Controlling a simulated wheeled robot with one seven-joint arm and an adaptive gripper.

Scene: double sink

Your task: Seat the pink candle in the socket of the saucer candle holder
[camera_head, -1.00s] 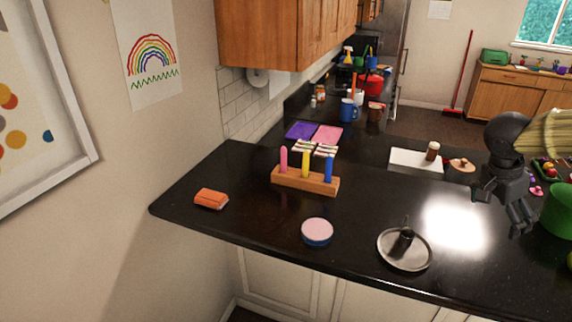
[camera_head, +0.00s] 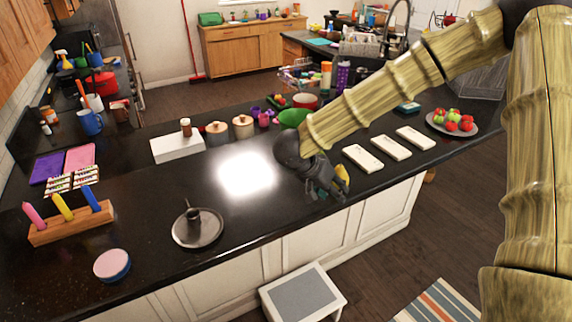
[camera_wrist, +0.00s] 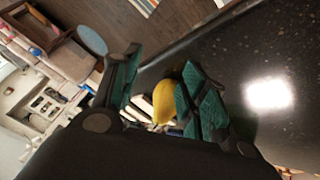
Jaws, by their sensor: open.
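The pink candle (camera_head: 34,216) stands upright, tilted slightly in the picture, at the left end of a wooden block (camera_head: 72,226) with a yellow and a blue candle beside it. The saucer candle holder (camera_head: 181,238) is a grey metal dish with a dark central socket (camera_head: 192,214), on the black counter to the right of the block; no candle is in it. My gripper (camera_head: 333,190) is open, well to the right of the holder over the counter's front edge. In the wrist view, a yellow lemon-like thing (camera_wrist: 164,102) shows between the fingers (camera_wrist: 160,85); whether they touch it is unclear.
A pink-topped round tin (camera_head: 112,264) sits near the counter's front edge. A white box (camera_head: 177,148), pots and a green bowl (camera_head: 293,118) stand behind. White tiles (camera_head: 390,147) and a fruit plate (camera_head: 452,124) lie right. The counter around the holder is clear.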

